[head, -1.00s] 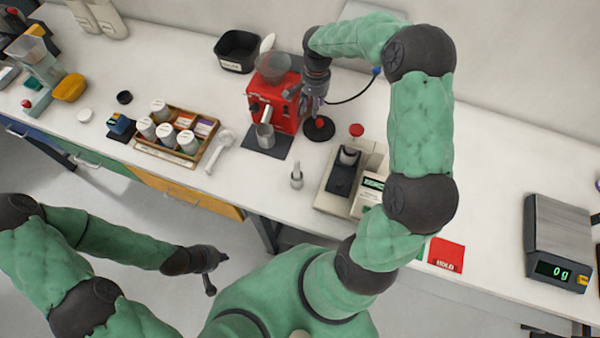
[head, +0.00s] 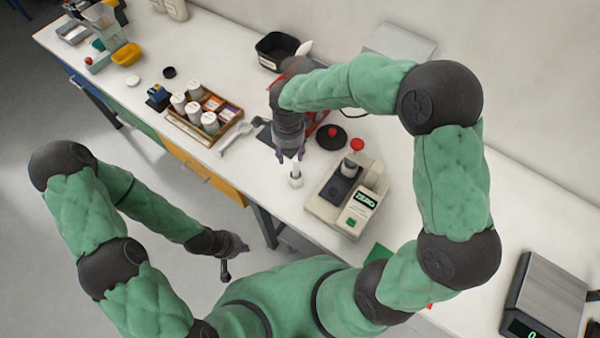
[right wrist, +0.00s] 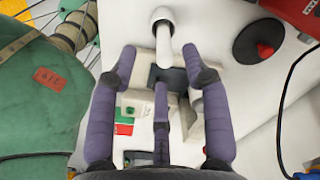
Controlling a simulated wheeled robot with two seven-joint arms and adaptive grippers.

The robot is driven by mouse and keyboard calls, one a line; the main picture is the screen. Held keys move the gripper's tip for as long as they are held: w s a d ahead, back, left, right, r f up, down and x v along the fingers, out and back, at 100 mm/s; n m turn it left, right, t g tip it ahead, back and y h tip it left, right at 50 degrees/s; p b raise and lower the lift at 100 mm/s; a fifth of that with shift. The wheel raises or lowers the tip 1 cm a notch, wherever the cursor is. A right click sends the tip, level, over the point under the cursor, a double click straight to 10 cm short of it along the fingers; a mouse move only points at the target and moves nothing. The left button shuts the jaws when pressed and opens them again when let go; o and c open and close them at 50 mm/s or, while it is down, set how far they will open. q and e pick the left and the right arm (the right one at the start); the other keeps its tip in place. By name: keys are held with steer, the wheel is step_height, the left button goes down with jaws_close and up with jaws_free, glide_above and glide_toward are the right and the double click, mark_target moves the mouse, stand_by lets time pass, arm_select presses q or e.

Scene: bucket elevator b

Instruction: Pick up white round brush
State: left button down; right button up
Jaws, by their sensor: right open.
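The white round brush (head: 296,176) stands upright on the white bench, in front of the red machine and left of the beige instrument. It also shows in the right wrist view (right wrist: 162,22), at the top middle, with its white handle pointing towards me. My right gripper (head: 289,158) is right above the brush in the head view. In the right wrist view its fingers (right wrist: 160,58) are spread and empty, with the handle end near the gap between the fingertips. My left gripper (head: 226,272) hangs low in front of the bench, away from the brush; its jaws are too small to read.
The red machine is mostly hidden behind my right arm. A scale (head: 545,300) is far right.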

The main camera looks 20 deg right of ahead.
mark_target(296, 168)
steer(key=shift+s+d+f+b, duration=0.2)
steer(key=shift+f+b, duration=0.45)
steer(key=shift+f, duration=1.05)
steer(key=shift+w+d+f+b, duration=0.1)
steer(key=shift+d+f+b, duration=0.4)
steer(key=shift+f, duration=1.2)
steer(key=shift+s+d+f+b, duration=0.1)
steer(key=shift+f+b, duration=0.65)
steer(key=shift+f, duration=0.95)
jaws_close()
